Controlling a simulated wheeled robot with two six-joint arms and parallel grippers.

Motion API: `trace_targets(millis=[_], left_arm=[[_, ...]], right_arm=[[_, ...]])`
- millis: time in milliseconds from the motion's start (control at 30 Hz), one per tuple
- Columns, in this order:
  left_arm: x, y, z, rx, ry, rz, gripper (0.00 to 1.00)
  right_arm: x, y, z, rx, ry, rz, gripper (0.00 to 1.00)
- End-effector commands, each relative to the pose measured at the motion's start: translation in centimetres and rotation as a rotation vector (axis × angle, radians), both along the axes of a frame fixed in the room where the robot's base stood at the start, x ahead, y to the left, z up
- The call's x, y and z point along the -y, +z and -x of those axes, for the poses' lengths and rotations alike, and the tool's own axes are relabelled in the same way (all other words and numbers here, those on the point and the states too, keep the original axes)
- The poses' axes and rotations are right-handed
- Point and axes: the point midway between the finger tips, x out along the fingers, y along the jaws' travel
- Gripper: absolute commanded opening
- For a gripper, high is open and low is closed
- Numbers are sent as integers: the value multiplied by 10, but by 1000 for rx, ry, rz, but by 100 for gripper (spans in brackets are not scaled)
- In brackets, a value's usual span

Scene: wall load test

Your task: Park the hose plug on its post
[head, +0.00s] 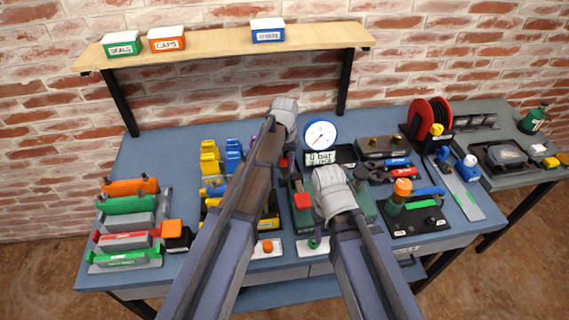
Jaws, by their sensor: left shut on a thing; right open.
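My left gripper (288,150) is over the middle of the bench, left of the pressure gauge, and largely hidden behind its grey wrist. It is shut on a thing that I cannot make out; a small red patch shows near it. My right gripper (322,208) is open above the green unit at the front middle, its fingers mostly hidden by its wrist. I cannot clearly pick out the hose plug or its post. A red hose reel (428,114) with a yellow part (437,130) stands at the back right, apart from both grippers.
The round gauge (320,133) stands behind my grippers. Coloured blocks (130,205) fill the bench's left, and a black plate with an orange-capped fitting (402,188) is at right. A shelf (225,41) with boxes hangs above. The bench's back left (165,155) is bare.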

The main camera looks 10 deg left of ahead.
Motion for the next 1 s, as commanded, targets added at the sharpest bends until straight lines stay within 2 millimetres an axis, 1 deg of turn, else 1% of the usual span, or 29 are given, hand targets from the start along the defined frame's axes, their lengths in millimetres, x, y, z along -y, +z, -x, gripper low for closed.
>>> trace_targets(millis=[467, 1000], left_arm=[[0, -1, 0, 0, 0, 0, 0], [0, -16, 0, 0, 0, 0, 0]], right_arm=[[0, -1, 0, 0, 0, 0, 50], [0, -16, 0, 0, 0, 0, 50]])
